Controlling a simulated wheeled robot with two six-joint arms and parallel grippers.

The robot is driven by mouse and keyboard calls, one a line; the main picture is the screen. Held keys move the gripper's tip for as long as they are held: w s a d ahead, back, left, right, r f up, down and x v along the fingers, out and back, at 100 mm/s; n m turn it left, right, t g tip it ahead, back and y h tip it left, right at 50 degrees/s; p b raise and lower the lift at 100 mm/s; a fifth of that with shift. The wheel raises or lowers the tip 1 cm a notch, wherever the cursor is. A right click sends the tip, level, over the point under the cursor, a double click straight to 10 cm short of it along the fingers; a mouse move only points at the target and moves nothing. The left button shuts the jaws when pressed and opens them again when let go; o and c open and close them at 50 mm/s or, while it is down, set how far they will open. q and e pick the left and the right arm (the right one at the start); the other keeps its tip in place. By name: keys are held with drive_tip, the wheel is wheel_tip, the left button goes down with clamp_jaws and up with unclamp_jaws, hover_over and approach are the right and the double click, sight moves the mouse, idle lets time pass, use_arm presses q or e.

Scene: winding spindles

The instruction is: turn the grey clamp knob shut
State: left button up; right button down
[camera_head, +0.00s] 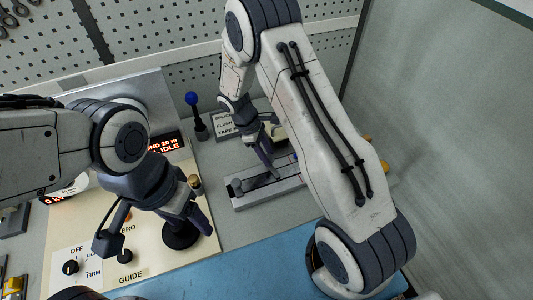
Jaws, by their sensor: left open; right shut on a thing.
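The clamp (240,202) is a grey metal block with a long slot, lying on the bench in the middle of the camera_head view. A dark grey lever-like piece on it (258,181), perhaps part of the knob, shows just below my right gripper. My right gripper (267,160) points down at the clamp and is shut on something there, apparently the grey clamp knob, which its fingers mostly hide.
The cream panel (84,228) carries a black dial (71,267), a smaller black knob (125,256) and a black round-based post (181,236). A blue mat (250,262) lies in front, clear.

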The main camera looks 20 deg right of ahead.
drive_tip(key=shift+w+m+y, duration=0.1)
drive_tip(key=shift+m+y, duration=0.2)
drive_tip(key=shift+m, duration=0.6)
drive_tip(key=shift+c, duration=2.3)
unclamp_jaws()
drive_tip(key=b+v, duration=0.2)
drive_tip(key=v, duration=0.8)
drive_tip(key=shift+w+r+b, duration=0.2)
drive_tip(key=shift+w+b, duration=0.05)
drive_tip(key=shift+b, duration=0.1)
drive_tip(key=shift+a, duration=0.15)
